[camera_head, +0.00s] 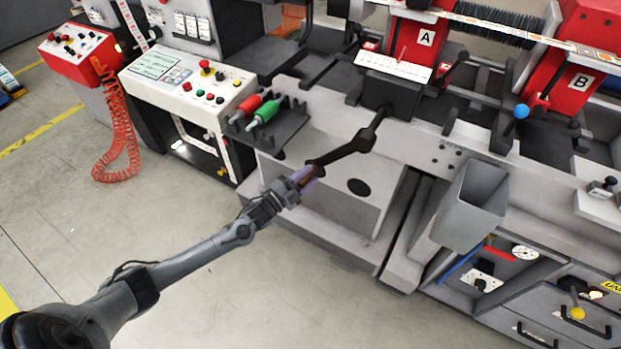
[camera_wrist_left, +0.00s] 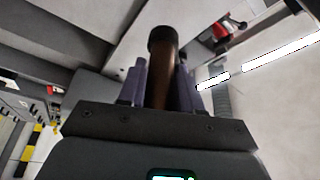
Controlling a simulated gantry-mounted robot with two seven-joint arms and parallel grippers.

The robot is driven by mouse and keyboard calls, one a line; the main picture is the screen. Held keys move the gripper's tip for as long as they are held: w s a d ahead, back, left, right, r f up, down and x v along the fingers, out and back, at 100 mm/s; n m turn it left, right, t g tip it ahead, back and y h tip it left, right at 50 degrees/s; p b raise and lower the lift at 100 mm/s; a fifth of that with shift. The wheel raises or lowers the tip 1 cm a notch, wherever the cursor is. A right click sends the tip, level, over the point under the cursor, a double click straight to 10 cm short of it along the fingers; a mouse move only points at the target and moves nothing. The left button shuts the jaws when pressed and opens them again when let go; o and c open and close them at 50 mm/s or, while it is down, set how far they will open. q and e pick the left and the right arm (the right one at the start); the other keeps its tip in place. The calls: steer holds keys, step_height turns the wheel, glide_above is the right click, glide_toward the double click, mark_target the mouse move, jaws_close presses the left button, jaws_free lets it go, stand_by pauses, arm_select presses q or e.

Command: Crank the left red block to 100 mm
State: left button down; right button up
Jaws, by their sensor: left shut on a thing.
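The left red block (camera_head: 418,40), marked A, stands on the machine's rails behind a white scale plate (camera_head: 394,65). A thin red pointer (camera_head: 403,54) shows over the scale; its reading is too small to tell. A dark crank arm (camera_head: 345,151) comes out from the machine front below the scale and slants down to the left. My left gripper (camera_head: 303,176) is shut on the brown crank handle (camera_head: 311,176) at its lower end. In the left wrist view the brown handle (camera_wrist_left: 163,65) stands between the purple-grey fingers. My right gripper is not in view.
A second red block (camera_head: 577,62), marked B, is at the right, with a blue knob (camera_head: 521,111) beside it. Red (camera_head: 249,103) and green (camera_head: 264,112) handled tools lie on a dark shelf left of the crank. A grey bin (camera_head: 470,205) stands to the right.

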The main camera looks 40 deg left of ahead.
arm_select(q)
steer(key=shift+a+r, duration=0.15)
steer(key=shift+r, duration=0.05)
steer(key=c, duration=0.8)
jaws_free()
steer(key=shift+c, duration=0.2)
steer(key=shift+s+f, duration=0.1)
steer(key=shift+s, duration=0.2)
steer(key=p+v, duration=0.2)
steer(key=v, duration=0.8)
steer(key=shift+s+a, duration=0.1)
steer(key=shift+f, duration=0.1)
